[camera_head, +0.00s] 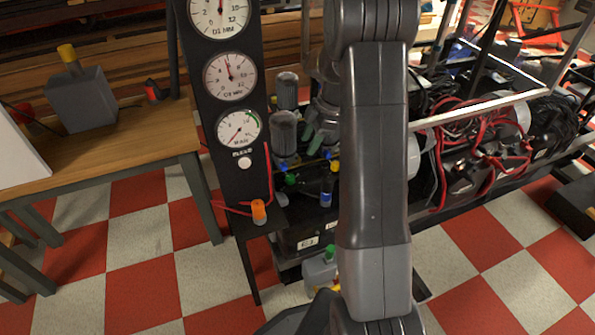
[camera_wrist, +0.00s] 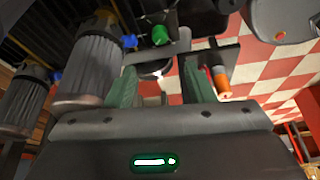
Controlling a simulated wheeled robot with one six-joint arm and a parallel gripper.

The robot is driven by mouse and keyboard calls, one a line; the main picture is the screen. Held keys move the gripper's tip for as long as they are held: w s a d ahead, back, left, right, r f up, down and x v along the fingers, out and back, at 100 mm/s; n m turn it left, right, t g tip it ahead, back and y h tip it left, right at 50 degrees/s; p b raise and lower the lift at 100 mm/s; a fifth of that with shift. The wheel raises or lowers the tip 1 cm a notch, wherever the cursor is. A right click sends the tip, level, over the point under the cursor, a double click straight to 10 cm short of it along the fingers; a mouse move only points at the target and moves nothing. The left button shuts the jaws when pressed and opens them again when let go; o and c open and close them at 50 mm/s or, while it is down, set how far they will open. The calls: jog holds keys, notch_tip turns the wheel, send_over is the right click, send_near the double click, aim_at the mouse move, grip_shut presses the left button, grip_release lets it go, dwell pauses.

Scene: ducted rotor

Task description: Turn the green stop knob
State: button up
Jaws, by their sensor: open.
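A green knob (camera_wrist: 160,35) shows in the wrist view just beyond my open fingers, near the middle of the gap and apart from them. In the head view, one green knob (camera_head: 290,180) sits beside the gauge panel, and another green-topped part (camera_head: 329,252) is lower down. I cannot tell for sure which of them the wrist view shows. My gripper (camera_wrist: 160,66) is open and empty, with two green fingers. In the head view, the green fingers (camera_head: 312,140) are partly hidden by my arm, near the grey cylinders.
An orange knob (camera_wrist: 221,85) is close to the right finger; it also stands on a ledge in the head view (camera_head: 259,211). A blue knob (camera_wrist: 130,41) and ribbed grey cylinders (camera_wrist: 88,68) crowd the left. The gauge panel (camera_head: 229,167) and rotor machinery (camera_head: 470,150) flank my arm.

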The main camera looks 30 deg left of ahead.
aim_at(291, 177)
jog(key=b+x, duration=0.3)
jog(key=x, duration=1)
jog(key=shift+s+a+f+b, duration=0.2)
jog(key=shift+f+b, duration=0.1)
jog(key=shift+b, duration=0.05)
jog(key=c, duration=1)
jog(key=shift+m, duration=0.4)
jog(key=m+b, duration=0.1)
jog(key=m, duration=0.1)
jog(key=m+t+y+b, duration=0.1)
jog(key=m, duration=0.1)
jog(key=shift+s+d+t, duration=0.1)
jog(key=shift+s+t, duration=0.1)
jog(key=shift+t, duration=0.1)
jog(key=shift+s+m+t, duration=0.1)
jog(key=shift+m+t, duration=0.7)
jog(key=shift+m, duration=1.4)
